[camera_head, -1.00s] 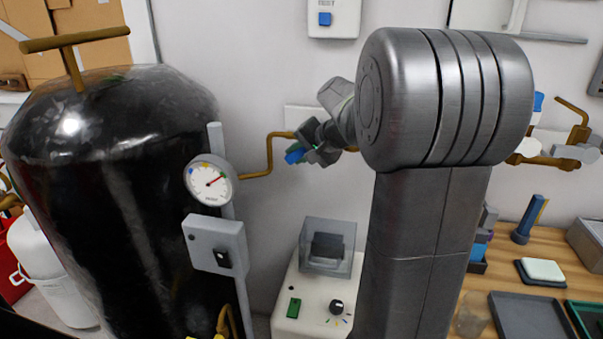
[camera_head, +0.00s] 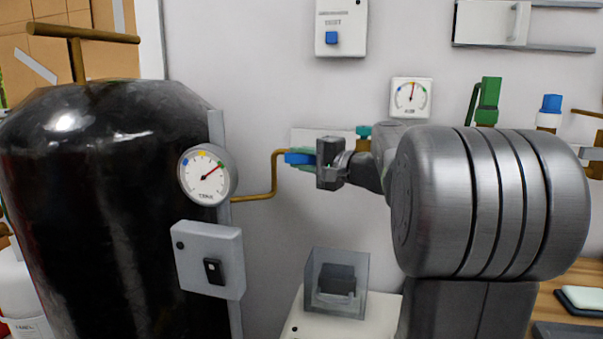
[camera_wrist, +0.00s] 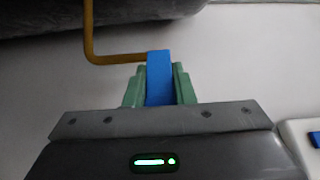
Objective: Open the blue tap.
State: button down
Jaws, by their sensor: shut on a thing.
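The blue tap's handle (camera_head: 299,158) is a flat blue lever on a brass pipe (camera_head: 274,176) that runs from the black tank's gauge to the wall. In the head view the lever lies about level, pointing left. My gripper (camera_head: 308,158) comes from the right and is shut on the lever. In the wrist view the blue lever (camera_wrist: 159,75) sits between the green fingers of my gripper (camera_wrist: 159,88), with a finger on each side. The tap's body is mostly hidden behind my gripper.
The black tank (camera_head: 110,190) with a round gauge (camera_head: 207,175) stands at left; its needle points to the green mark. A small wall gauge (camera_head: 411,97) and a green handle (camera_head: 488,101) are above my arm. A clear-covered box (camera_head: 336,283) stands below.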

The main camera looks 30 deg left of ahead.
jog(key=shift+r, duration=0.1)
dwell(0.3)
jog(key=c, duration=1.2)
grip_release()
jog(key=shift+d, duration=0.1)
jog(key=s+d+p, duration=0.1)
jog(key=s+d, duration=0.1)
jog(key=d, duration=1.1)
jog(key=shift+s+d, duration=0.15)
jog(key=shift+d, duration=0.1)
jog(key=a, duration=0.4)
jog(key=w+a, duration=0.1)
jog(key=a, duration=0.4)
jog(key=w+a+b, duration=0.1)
jog(key=a, duration=0.3)
jog(key=shift+w+a, duration=0.15)
jog(key=shift+a, duration=0.2)
jog(key=shift+d, duration=0.1)
